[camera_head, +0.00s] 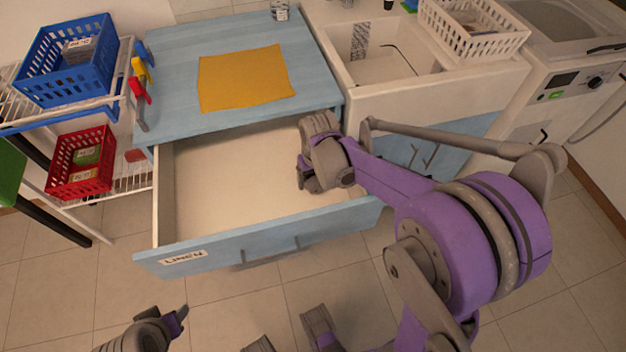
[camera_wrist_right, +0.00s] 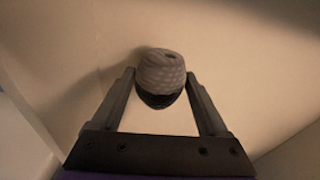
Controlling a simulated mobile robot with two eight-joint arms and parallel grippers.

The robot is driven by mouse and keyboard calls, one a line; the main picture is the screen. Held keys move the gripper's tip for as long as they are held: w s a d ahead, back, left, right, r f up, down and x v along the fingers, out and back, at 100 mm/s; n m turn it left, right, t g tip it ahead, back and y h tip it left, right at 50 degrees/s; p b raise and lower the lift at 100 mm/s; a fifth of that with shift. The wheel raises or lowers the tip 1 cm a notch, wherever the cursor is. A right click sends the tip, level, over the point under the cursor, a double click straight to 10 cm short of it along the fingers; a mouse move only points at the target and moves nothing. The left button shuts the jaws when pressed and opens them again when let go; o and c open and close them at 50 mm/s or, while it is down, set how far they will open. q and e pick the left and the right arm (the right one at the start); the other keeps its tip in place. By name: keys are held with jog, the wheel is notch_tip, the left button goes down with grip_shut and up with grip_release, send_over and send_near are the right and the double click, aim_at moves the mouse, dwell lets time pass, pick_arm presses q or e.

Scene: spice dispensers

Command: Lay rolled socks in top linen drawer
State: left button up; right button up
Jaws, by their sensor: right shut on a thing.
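The linen drawer (camera_head: 225,185) is pulled open below the blue counter and carries a "LINEN" label on its front. Its visible floor is bare. My right gripper (camera_head: 304,178) is down inside the drawer at its right side. In the right wrist view its fingers are shut on a grey ribbed rolled sock (camera_wrist_right: 161,70) with a dark underside, held over the pale drawer floor. I cannot tell whether the sock touches the floor. The sock is hidden behind the gripper in the head view. My left gripper (camera_head: 172,324) is low at the bottom left, outside the drawer; its jaws are unclear.
A yellow cloth (camera_head: 243,77) lies on the blue counter (camera_head: 175,85). A blue basket (camera_head: 70,65) and a red basket (camera_head: 80,165) stand on a wire rack at left. A sink (camera_head: 385,65) with a white basket (camera_head: 472,30) is at right. The drawer's left and middle are clear.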

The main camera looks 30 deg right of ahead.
aim_at(316, 180)
jog(key=shift+f, duration=0.35)
jog(key=shift+f, duration=0.2)
jog(key=o, duration=1.2)
jog(key=shift+o, duration=0.2)
jog(key=shift+r, duration=0.55)
jog(key=r, duration=0.3)
jog(key=s+r+p, duration=0.1)
jog(key=r, duration=0.3)
jog(key=r+p, duration=0.1)
jog(key=r, duration=0.3)
jog(key=shift+s+r, duration=0.15)
jog(key=shift+s, duration=0.1)
